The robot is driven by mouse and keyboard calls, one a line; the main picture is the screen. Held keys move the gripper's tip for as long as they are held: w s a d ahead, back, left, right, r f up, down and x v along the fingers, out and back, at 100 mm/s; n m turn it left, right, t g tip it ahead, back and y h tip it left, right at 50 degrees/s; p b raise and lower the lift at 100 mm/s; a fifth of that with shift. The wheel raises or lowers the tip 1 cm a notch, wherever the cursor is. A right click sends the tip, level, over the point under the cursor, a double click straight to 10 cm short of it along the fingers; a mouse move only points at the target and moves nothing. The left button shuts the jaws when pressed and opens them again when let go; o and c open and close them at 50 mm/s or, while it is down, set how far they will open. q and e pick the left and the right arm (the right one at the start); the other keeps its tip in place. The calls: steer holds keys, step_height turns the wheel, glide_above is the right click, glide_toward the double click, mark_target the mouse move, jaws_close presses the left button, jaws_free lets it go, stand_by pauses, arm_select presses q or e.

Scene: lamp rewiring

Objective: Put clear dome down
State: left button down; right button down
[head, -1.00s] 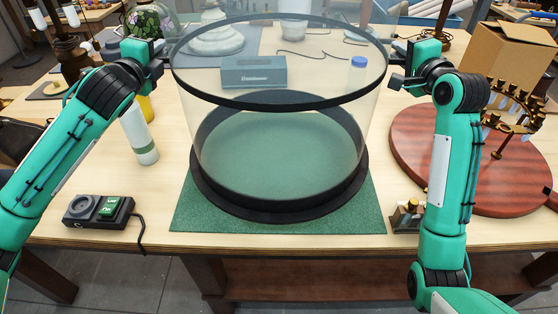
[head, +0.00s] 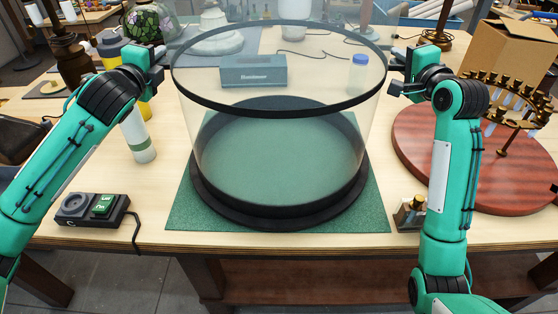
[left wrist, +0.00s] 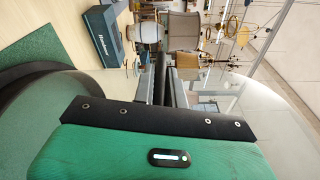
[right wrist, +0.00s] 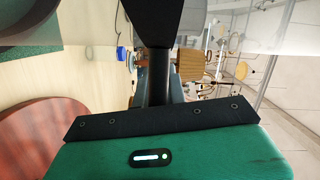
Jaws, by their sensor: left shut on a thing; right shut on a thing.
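The clear dome (head: 276,110) is a wide see-through shell with a black band around it, upright over the green mat (head: 184,216). Its clear wall runs down to dark rings (head: 280,216) on the mat. I cannot tell whether its lower edge touches them. My left gripper (head: 164,58) is shut on the band's left side, and my right gripper (head: 391,82) is shut on its right side. In the left wrist view the fingers (left wrist: 163,88) close on a black strip. In the right wrist view the fingers (right wrist: 157,86) close on a black upright part.
A blue-grey box (head: 253,71) and a blue-capped bottle (head: 358,75) show through the dome. A switch box (head: 92,208) with a cable and a white-green bottle (head: 139,140) stand left. A round red-brown board (head: 430,150) and a small brass piece (head: 408,214) are right.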

arm_select(q)
steer(key=shift+f+b, duration=0.55)
steer(key=shift+b, duration=0.05)
arm_select(e)
steer(key=shift+f, duration=0.6)
arm_select(q)
steer(key=c, duration=1.7)
jaws_free()
steer(key=shift+f, duration=0.1)
arm_select(e)
steer(key=c, duration=1.7)
jaws_free()
arm_select(q)
steer(key=shift+o, duration=1.3)
steer(key=shift+s, duration=0.1)
arm_select(e)
steer(key=shift+o, duration=1.3)
steer(key=shift+s, duration=0.1)
arm_select(q)
steer(key=shift+s, duration=0.15)
